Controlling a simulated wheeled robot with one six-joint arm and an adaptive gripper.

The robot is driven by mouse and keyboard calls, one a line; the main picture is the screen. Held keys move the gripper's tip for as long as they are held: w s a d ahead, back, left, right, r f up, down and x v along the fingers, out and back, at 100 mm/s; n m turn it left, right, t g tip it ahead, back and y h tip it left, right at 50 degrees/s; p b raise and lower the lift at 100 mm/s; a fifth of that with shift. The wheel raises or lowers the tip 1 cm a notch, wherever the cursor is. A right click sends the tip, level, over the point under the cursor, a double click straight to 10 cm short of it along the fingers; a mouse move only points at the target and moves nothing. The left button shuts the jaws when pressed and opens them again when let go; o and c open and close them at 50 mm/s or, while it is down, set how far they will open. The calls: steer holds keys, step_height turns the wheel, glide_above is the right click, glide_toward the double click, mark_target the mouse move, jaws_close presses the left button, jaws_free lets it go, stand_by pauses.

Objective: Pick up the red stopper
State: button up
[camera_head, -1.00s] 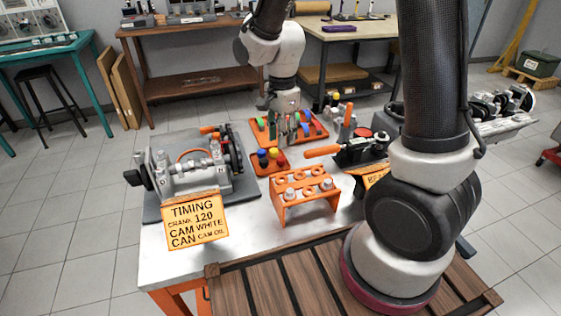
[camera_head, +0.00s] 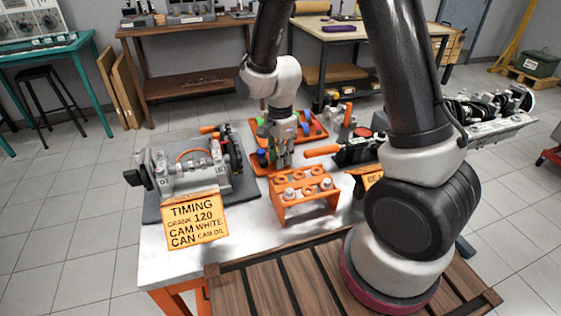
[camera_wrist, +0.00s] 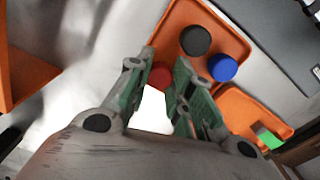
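The red stopper (camera_wrist: 160,76) shows in the wrist view between the two green-padded fingers of my gripper (camera_wrist: 165,60), partly covered by them. The fingers are apart, and I cannot tell whether either touches it. It stands on a small orange tray (camera_wrist: 165,36) with a black stopper (camera_wrist: 195,40) and a blue stopper (camera_wrist: 222,67) close by. In the head view my gripper (camera_head: 281,160) points down over this small tray (camera_head: 256,172) and hides the red stopper.
A second orange tray (camera_wrist: 228,101) with a green piece (camera_wrist: 268,138) lies beside it. An orange rack (camera_head: 307,205) stands in front of my gripper. An engine block (camera_head: 190,172) sits at left on a dark mat. A black tool with orange handle (camera_head: 322,151) is at right.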

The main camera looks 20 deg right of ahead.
step_height(320, 180, up, 10)
steer(key=shift+r, duration=0.1)
stand_by(0.5)
steer(key=shift+s, duration=0.1)
